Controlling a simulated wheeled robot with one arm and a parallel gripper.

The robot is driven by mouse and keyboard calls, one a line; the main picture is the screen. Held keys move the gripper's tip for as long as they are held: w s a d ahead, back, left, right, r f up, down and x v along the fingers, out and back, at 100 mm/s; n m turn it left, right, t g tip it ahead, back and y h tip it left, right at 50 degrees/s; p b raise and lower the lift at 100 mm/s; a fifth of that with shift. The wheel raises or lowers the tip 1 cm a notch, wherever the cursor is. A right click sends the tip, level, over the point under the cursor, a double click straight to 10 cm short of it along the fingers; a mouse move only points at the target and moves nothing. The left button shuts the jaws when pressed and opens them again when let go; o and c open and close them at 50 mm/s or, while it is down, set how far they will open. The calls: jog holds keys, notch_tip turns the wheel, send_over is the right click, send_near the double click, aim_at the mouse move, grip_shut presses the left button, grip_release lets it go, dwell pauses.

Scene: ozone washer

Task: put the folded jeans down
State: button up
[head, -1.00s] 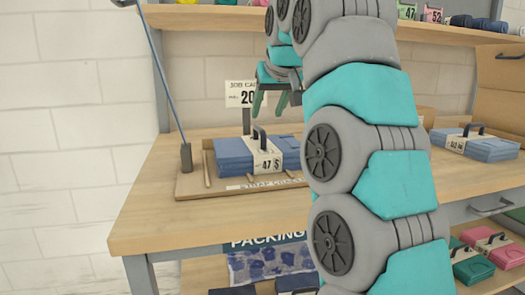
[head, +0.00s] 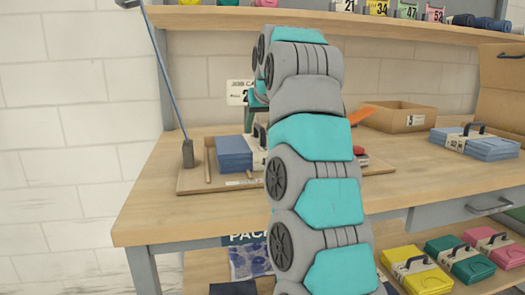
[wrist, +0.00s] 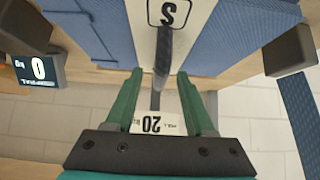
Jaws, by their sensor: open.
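The folded blue jeans (head: 234,155) lie flat on a wooden board (head: 190,183) at the left of the workbench, partly hidden behind my arm. In the wrist view the jeans (wrist: 225,38) fill the top, with a pale paper band (wrist: 178,42) marked "S" and a dark handle (wrist: 163,50). My gripper (wrist: 160,75) is open, its green fingers on either side of the handle's line. I cannot tell whether they touch it. In the head view the gripper is mostly hidden by my arm.
An open cardboard box (head: 403,117) and another folded blue stack (head: 475,143) are to the right.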

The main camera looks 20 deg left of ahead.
jog(key=shift+w+a+f, duration=0.2)
jog(key=shift+w+f, duration=0.1)
jog(key=shift+f, duration=0.1)
grip_shut()
dwell(1.2)
